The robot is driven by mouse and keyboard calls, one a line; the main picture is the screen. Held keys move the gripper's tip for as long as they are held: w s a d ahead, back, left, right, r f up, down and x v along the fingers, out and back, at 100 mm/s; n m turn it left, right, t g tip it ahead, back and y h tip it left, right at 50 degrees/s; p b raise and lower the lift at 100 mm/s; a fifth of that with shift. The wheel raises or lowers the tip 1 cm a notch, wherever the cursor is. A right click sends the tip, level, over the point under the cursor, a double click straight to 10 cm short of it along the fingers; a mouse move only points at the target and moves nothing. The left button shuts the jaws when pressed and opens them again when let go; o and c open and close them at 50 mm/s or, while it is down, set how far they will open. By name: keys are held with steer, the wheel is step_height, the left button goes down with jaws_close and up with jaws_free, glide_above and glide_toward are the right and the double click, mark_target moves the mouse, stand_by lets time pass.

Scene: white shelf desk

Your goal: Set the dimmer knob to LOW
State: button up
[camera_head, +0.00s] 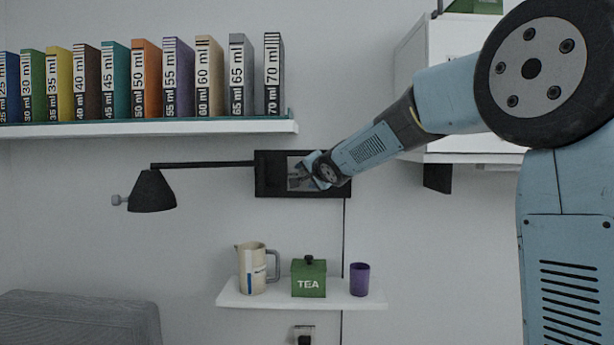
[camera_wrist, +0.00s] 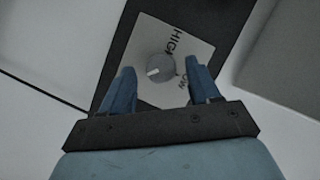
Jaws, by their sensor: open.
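The grey round dimmer knob (camera_wrist: 160,68) sits on a light plate (camera_wrist: 150,30) in the wrist view, with a white mark on its left side. The plate reads HIGH above and to the right of the knob and a partly covered word ending in OW at the right. My gripper (camera_wrist: 160,82) is open, with one blue finger on each side just below the knob; I cannot tell whether either touches it. In the head view the black wall panel (camera_head: 270,175) is partly covered by my gripper (camera_head: 298,172), and the knob is hidden or too small to tell.
A black lamp (camera_head: 152,192) extends left from the panel. Below, a small white shelf (camera_head: 235,298) holds a pitcher (camera_head: 251,270), a green TEA box (camera_head: 308,277) and a purple cup (camera_head: 360,280). Numbered books (camera_head: 147,78) line the upper shelf; a white cabinet (camera_head: 455,40) hangs right.

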steer(key=c, duration=1)
steer(key=shift+n+h, duration=0.3)
steer(key=shift+n, duration=0.1)
steer(key=shift+a+f+n+h, duration=0.1)
steer(key=shift+a+n+h, duration=0.3)
steer(key=shift+n+h, duration=2.1)
steer(key=shift+a+f+n+h, duration=0.15)
steer(key=shift+a+n+h, duration=0.3)
steer(key=shift+n+h, duration=2.05)
steer(key=shift+a+f+n+h, duration=0.1)
steer(key=shift+a+n+h, duration=0.3)
steer(key=shift+n+h, duration=2.05)
steer(key=n+y, duration=0.2)
steer(key=shift+n, duration=0.35)
